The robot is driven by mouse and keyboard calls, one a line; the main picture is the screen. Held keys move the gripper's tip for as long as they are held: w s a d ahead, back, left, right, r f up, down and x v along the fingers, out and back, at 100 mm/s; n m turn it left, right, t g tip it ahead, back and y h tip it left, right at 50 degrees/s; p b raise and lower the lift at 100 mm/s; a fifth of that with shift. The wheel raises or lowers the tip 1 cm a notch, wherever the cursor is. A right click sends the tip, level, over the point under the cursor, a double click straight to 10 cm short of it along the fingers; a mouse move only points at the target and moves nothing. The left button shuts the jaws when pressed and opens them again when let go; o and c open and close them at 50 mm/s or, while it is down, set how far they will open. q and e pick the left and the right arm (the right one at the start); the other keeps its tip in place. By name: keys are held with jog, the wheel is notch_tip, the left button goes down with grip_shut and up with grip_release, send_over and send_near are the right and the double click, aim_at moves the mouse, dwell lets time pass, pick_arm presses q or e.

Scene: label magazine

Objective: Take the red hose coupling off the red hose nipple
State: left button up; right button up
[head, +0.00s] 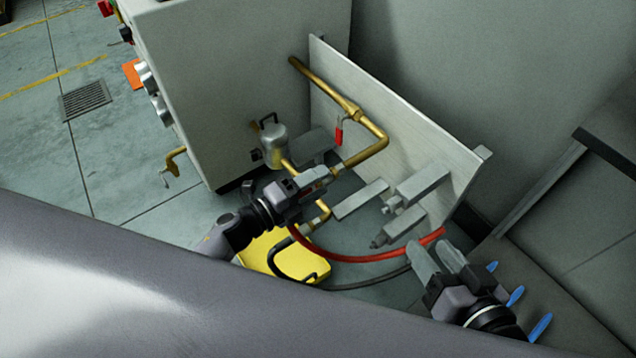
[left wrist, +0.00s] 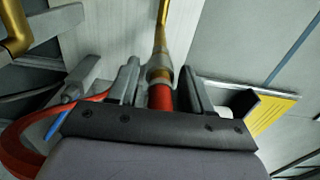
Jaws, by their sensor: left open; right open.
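In the left wrist view the red hose coupling (left wrist: 160,97) sits against a metal collar (left wrist: 159,72) at the end of a brass pipe, which I take to be the nipple. My left gripper (left wrist: 160,86) is open, with one finger on each side of the coupling and visible gaps. In the head view my left gripper (head: 317,181) hides the coupling. The red hose (head: 365,258) emerges below the gripper and curves right. My right gripper (head: 438,256) is open and apart from the coupling, near the hose's right end; whether it touches the hose is unclear.
Brass piping (head: 379,145) runs along the pale panel (head: 415,130). A small red-handled valve (head: 338,135) hangs from it. Grey blocks (head: 420,185) project from the panel. A yellow plate (head: 262,250) and black hose lie below. Blue levers (head: 516,296) are close to my right gripper.

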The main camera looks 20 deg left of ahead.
pick_arm(q)
jog(key=shift+w+d+r, duration=0.1)
jog(key=shift+w+d, duration=0.05)
jog(key=shift+w, duration=0.1)
pick_arm(e)
jog(key=shift+a+r, duration=0.2)
jog(key=shift+r, duration=0.1)
